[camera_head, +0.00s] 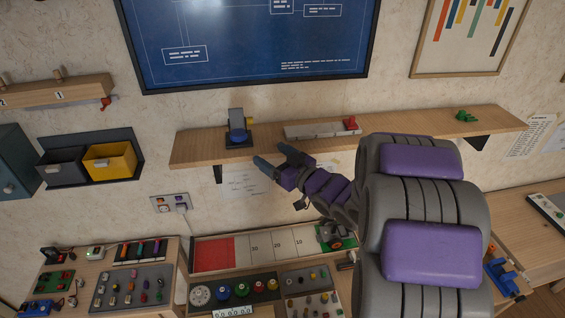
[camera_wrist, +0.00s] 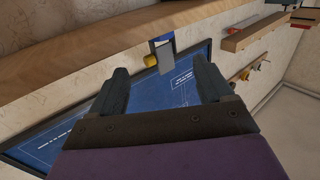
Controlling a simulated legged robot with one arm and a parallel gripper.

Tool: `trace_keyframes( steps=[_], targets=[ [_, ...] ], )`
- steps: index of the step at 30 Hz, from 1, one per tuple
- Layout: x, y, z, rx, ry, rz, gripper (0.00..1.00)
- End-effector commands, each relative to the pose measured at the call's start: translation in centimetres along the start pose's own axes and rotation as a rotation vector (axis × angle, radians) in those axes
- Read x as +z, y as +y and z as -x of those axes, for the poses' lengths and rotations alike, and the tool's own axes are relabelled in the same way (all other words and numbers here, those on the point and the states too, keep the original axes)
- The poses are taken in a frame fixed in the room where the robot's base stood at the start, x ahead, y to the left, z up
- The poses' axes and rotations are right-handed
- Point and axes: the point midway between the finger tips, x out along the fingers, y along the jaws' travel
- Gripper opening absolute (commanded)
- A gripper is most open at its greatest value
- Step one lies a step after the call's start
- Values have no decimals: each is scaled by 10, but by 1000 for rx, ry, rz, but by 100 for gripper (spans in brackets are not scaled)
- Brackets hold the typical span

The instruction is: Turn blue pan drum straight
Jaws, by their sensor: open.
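A small device with a blue round drum (camera_head: 238,136) and a dark grey upright part stands on the wooden wall shelf, left of its middle. I take this as the blue pan drum. In the wrist view a device with a grey plate, a blue part (camera_wrist: 164,40) and a yellow knob (camera_wrist: 151,60) shows beyond my fingers. My gripper (camera_head: 274,156) is open and empty, just below and right of the drum at the shelf's front edge, apart from it. In the wrist view my two fingers (camera_wrist: 160,80) are spread. I cannot tell the drum's exact angle.
The shelf (camera_head: 390,129) also bears a pale strip with a red slider (camera_head: 350,123) and a green item (camera_head: 465,116). A framed blue board (camera_head: 250,45) hangs above. Yellow (camera_head: 110,161) and grey bins are at left. Below, a bench holds control panels (camera_head: 235,290).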

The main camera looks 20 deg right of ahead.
Motion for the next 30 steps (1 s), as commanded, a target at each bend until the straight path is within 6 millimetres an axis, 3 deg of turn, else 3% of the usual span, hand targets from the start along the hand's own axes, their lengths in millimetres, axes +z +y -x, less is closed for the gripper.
trace_keyframes(
  steps=[3, 9, 26, 30],
  targets=[
    [0, 2, 17, 4, 3, 1, 80],
    [0, 1, 31, 0, 2, 1, 80],
    [0, 0, 33, 1, -1, 2, 80],
    [10, 5, 32, 36, -54, 26, 80]
  ],
)
